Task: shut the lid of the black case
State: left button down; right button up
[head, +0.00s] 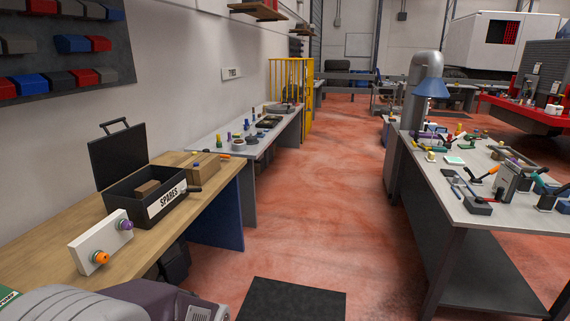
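The black case (176,211) stands on the wooden bench at the left, with a white "SPARES" label on its front. Its lid (117,153) stands open, raised at the back left, with a handle on its top edge. A brown block (147,188) lies inside the case. The rest of its inside is partly hidden by the front wall. Neither of my grippers is in view. A grey and dark purple part at the lower left edge looks like part of my own arm, well in front of the case.
A white block with orange and purple knobs (88,241) stands on the wooden bench (40,262) in front of the case. A cluttered table (455,206) stands at the right. The red floor (320,210) between is clear, with a dark mat (292,299).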

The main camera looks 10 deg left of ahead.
aim_at(113, 157)
jog(key=i+j+u, duration=0.3)
jog(key=i, duration=0.35)
jog(key=i+u, duration=0.3)
jog(key=i, duration=0.4)
jog(key=i+u, duration=0.3)
jog(key=i, duration=0.4)
jog(key=i+l+u, duration=0.3)
jog(key=i, duration=0.35)
